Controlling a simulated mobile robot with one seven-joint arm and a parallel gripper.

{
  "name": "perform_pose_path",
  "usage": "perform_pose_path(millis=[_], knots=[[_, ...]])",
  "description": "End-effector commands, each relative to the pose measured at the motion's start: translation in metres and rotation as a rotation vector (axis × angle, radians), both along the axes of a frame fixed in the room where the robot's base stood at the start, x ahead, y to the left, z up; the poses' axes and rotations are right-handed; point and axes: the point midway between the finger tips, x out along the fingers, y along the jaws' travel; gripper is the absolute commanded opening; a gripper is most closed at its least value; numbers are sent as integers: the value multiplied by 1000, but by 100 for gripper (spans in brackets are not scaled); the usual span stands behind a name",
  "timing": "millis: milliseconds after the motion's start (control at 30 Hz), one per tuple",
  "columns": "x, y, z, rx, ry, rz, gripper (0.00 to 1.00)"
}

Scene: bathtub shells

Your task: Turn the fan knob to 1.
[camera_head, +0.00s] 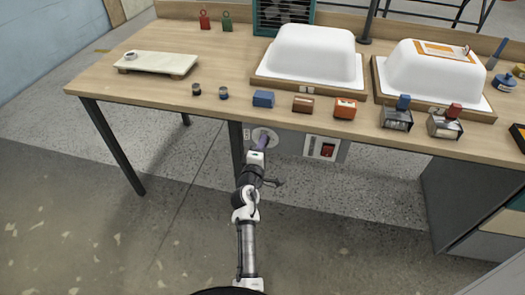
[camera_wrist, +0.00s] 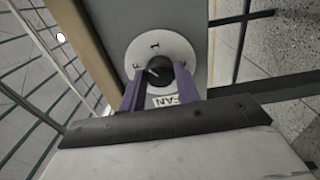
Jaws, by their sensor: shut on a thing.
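The fan knob (camera_wrist: 158,70) is black with a pale pointer line and sits in the middle of a round white dial plate (camera_wrist: 175,46). A FAN label shows below it in the wrist view. My gripper (camera_wrist: 157,77) has its two purple fingers on either side of the knob, shut on it. The pointer slants; which mark it points to I cannot tell for sure. In the head view the white dial plate (camera_head: 265,137) is on the grey panel under the table's front edge, and my gripper (camera_head: 261,143) reaches it and hides the knob.
A red switch (camera_head: 327,150) in a white box is on the same panel to the right. The wooden table (camera_head: 150,85) overhangs the panel. Blue (camera_head: 263,99), brown and orange blocks stand near its edge. A teal fan (camera_head: 283,14) stands at the back.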

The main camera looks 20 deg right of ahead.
Motion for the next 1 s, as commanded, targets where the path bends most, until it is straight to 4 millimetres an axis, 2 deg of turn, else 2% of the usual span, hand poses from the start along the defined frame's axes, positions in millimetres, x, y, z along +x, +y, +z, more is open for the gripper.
perform_pose_path(millis=[500,1000], knots=[[0,0,-3,379,-262,1,9],[0,-1,0,556,-379,0,9]])
